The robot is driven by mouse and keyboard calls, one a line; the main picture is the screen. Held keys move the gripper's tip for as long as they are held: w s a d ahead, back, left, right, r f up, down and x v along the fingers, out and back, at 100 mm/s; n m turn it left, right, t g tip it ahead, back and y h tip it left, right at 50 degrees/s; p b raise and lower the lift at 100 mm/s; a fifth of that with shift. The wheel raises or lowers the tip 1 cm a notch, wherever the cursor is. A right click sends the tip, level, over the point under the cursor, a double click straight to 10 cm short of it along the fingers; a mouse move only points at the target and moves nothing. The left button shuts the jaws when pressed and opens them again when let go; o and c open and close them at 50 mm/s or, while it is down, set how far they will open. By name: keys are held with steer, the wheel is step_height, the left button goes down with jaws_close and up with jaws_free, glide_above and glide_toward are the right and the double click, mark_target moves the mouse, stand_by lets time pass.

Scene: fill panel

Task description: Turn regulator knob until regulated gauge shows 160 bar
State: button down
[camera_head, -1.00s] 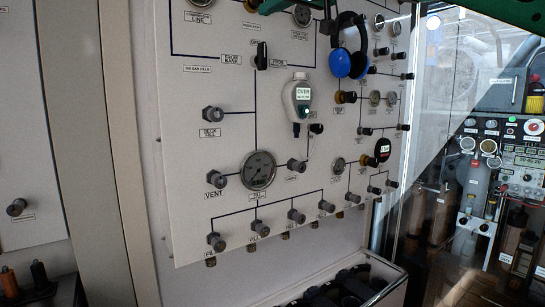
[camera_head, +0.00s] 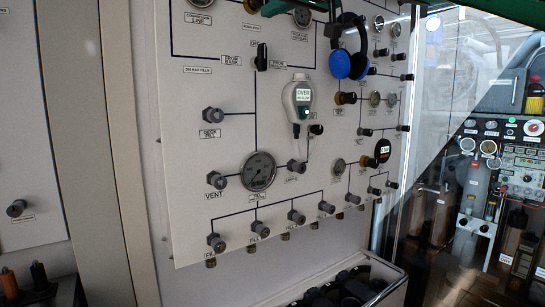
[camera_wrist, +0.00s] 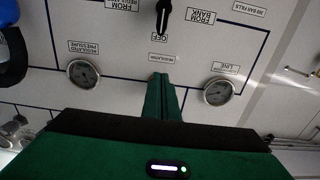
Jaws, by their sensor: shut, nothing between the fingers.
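The regulated pressure gauge (camera_wrist: 84,73) is at the left in the wrist view, where the panel appears upside down. It also shows at the top of the head view (camera_head: 302,15). Its needle is too small to read. The regulator label (camera_wrist: 163,58) is right by my fingertips. In the head view a dark knob (camera_head: 251,5) sits above that label at the top edge. My green gripper (camera_wrist: 161,80) is shut, its fingers together, with nothing seen between them. The fingers cover the spot by the label in the wrist view, so the knob is hidden there. I cannot tell whether they touch it.
The compressor line gauge (camera_wrist: 218,92) is to the right of my fingers in the wrist view. A black selector lever (camera_head: 262,56) is below the regulator in the head view. Blue ear defenders (camera_head: 350,62) and a grey handheld meter (camera_head: 298,98) hang on the panel.

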steer(key=shift+v, duration=2.4)
steer(key=shift+f, duration=0.1)
stand_by(0.8)
